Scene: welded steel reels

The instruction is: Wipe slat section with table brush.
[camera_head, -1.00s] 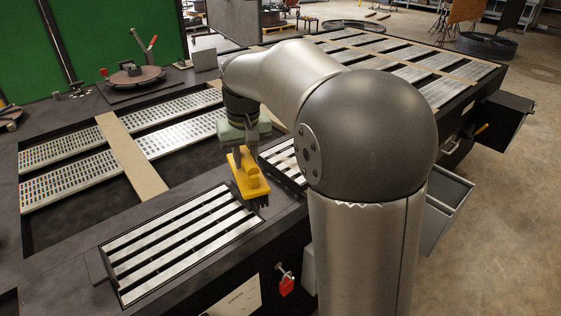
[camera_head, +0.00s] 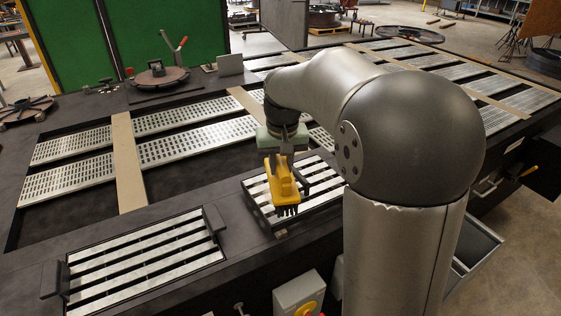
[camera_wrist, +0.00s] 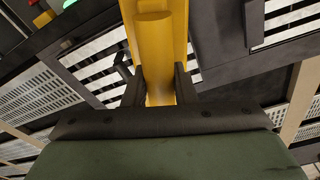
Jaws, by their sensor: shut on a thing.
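My gripper (camera_head: 282,155) is shut on the yellow table brush (camera_head: 283,183), whose dark bristles point down. The brush is over the left part of the right slat section (camera_head: 318,183); I cannot tell whether the bristles touch the slats. In the wrist view the yellow brush handle (camera_wrist: 158,50) runs between the two dark fingers (camera_wrist: 160,88). The left slat section (camera_head: 146,262) is a dark frame with several bright metal slats and dark handles at its ends. My arm hides part of the bench behind the right section.
Perforated metal plates (camera_head: 72,178) and tan strips (camera_head: 127,165) lie over recesses behind the slat sections. A round reel (camera_head: 158,76) with a red-handled clamp stands at the back. A grey box with a yellow knob (camera_head: 300,296) is at the bench front. An open drawer (camera_head: 470,250) juts out right.

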